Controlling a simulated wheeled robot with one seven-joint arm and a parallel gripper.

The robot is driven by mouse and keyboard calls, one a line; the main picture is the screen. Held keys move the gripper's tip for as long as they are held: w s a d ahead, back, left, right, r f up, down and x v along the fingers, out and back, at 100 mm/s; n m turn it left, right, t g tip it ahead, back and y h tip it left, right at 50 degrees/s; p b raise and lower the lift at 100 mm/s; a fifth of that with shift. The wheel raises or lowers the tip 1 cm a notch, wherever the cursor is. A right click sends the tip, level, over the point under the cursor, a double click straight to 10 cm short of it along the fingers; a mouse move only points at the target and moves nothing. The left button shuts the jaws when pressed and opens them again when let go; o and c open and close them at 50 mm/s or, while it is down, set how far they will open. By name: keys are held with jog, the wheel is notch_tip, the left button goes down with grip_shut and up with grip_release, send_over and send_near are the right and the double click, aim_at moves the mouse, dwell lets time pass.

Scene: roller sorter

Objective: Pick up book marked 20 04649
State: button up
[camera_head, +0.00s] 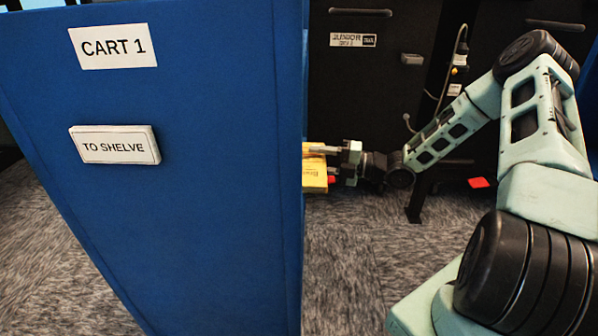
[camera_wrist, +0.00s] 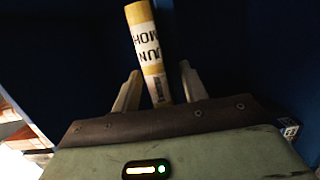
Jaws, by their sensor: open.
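A thin book with a yellow and white spine (camera_wrist: 148,50) stands between my gripper's two fingers in the wrist view, leaning slightly. Dark letters show on the spine, but I cannot read a number 20 04649 on it. My gripper (camera_wrist: 160,68) is open, with one pale finger on each side of the book; I see a gap on the left, while contact on the right is unclear. In the head view my gripper (camera_head: 336,160) is beside a yellow book (camera_head: 314,174) at the cart's right edge. Much of that book is hidden behind the cart panel.
The blue cart panel (camera_head: 200,230) fills the left, with a "CART 1" sign (camera_head: 113,47) and a "TO SHELVE" plate (camera_head: 114,146). Dark cabinets (camera_head: 370,90) stand behind my arm. Carpet (camera_head: 370,280) is clear right of the cart. A red item (camera_head: 479,183) lies on the floor.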

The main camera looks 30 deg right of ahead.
jog(key=shift+w+a, duration=0.2)
grip_shut()
jog(key=shift+r, duration=0.1)
